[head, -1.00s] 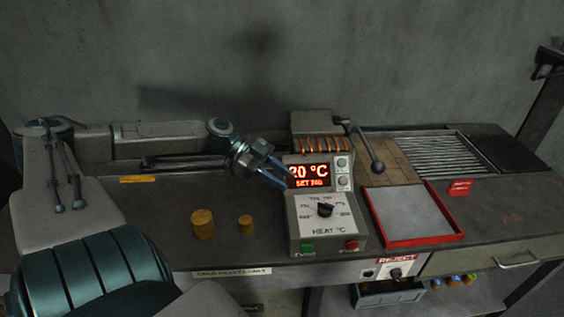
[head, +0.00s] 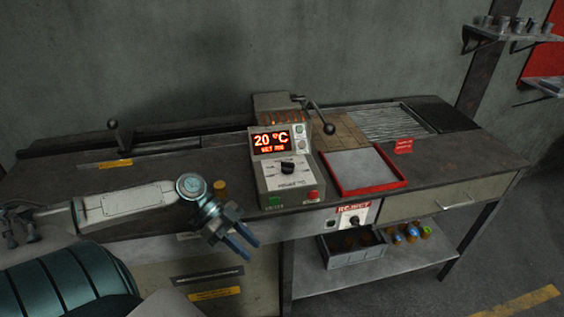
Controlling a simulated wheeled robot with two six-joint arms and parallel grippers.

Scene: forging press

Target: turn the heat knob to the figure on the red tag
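The heat knob (head: 287,169) is a black knob on the sloped front of the grey control box (head: 271,185). Above it the lit display (head: 271,141) reads 20 °C, with a smaller set line that is hard to read. The red tag (head: 403,146) stands on the bench to the right of the red-rimmed tray; its figure is too small to read. My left gripper (head: 244,252) is open and empty, in front of the bench edge, below and left of the knob and apart from it. My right gripper does not show.
A green button (head: 274,201) and a red button (head: 312,195) flank the box's lower front. A brass cylinder (head: 220,189) is partly behind my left arm. A grey bin (head: 352,256) sits below.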

